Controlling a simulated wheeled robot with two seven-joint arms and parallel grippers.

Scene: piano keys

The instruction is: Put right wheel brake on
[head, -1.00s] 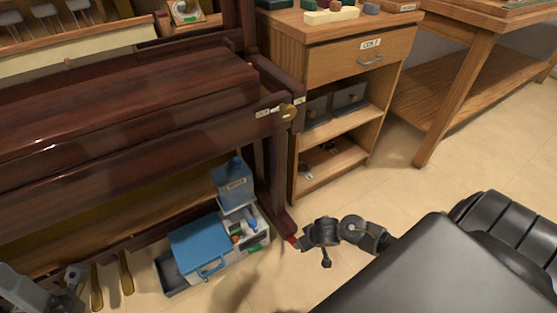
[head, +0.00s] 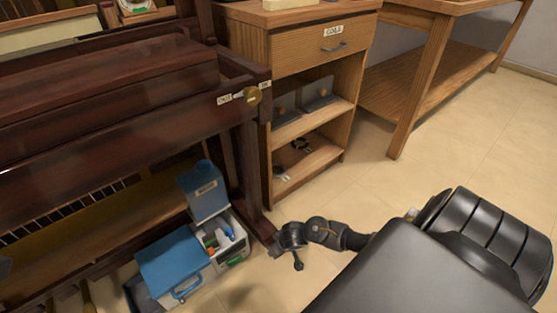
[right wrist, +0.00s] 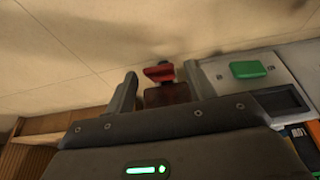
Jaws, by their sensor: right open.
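A red brake lever (right wrist: 159,73) shows between the two fingertips of my right gripper (right wrist: 161,71) in the right wrist view. The gripper is open, with a finger on each side of the lever and gaps visible. A dark reddish-brown wooden part (right wrist: 167,95) is behind the lever, between the fingers. In the head view my right gripper (head: 284,242) is low at the foot of the piano's right leg (head: 250,185), and the lever and wheel are hidden there. My left gripper cannot be made out; only a grey sliver shows at the left edge.
The tiled floor (head: 440,160) at the right is clear.

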